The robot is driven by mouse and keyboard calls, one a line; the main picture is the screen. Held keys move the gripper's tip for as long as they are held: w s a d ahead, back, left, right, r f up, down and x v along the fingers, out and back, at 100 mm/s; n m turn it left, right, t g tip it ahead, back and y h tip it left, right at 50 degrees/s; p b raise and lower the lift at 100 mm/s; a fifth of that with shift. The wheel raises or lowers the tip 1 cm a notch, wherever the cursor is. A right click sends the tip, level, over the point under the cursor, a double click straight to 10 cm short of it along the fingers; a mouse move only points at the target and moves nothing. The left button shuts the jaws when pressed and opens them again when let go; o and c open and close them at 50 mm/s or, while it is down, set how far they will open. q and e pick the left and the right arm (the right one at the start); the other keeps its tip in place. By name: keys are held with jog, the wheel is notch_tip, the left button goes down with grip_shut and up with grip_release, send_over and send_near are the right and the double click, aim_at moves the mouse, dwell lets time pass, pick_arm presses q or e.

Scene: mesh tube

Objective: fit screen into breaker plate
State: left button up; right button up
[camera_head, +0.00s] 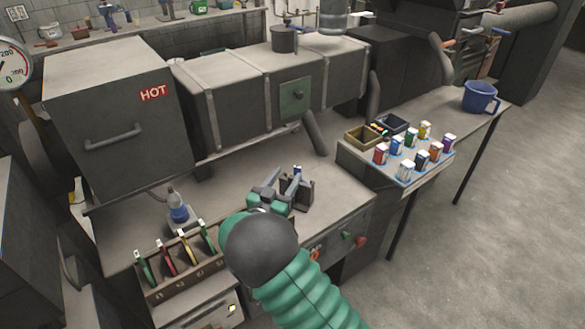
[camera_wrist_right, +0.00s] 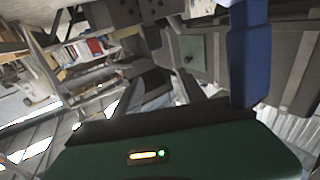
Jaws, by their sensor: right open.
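A wooden rack (camera_head: 190,276) on the bench holds several thin upright pieces with green, red and yellow edges; I cannot tell whether these are the screens. My right gripper (camera_head: 282,180) is open above the bench, to the right of the rack. A small dark open holder (camera_head: 301,192) stands just beyond its fingers and is partly hidden by them; I cannot tell whether they touch. No breaker plate can be made out for certain. The right wrist view shows the green gripper body (camera_wrist_right: 180,150) and a blue finger part (camera_wrist_right: 249,55), with no held object visible. My left gripper is out of view.
A grey oven-like box marked HOT (camera_head: 125,115) and a long barrel housing (camera_head: 270,90) stand behind. A blue-filled bottle (camera_head: 178,208) is left of the gripper. The right table carries several small cartons (camera_head: 407,170), trays and a blue mug (camera_head: 480,98).

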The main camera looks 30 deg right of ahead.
jog(key=v, duration=1)
jog(key=shift+a+f, duration=0.2)
jog(key=shift+a, duration=0.2)
jog(key=shift+d, duration=0.1)
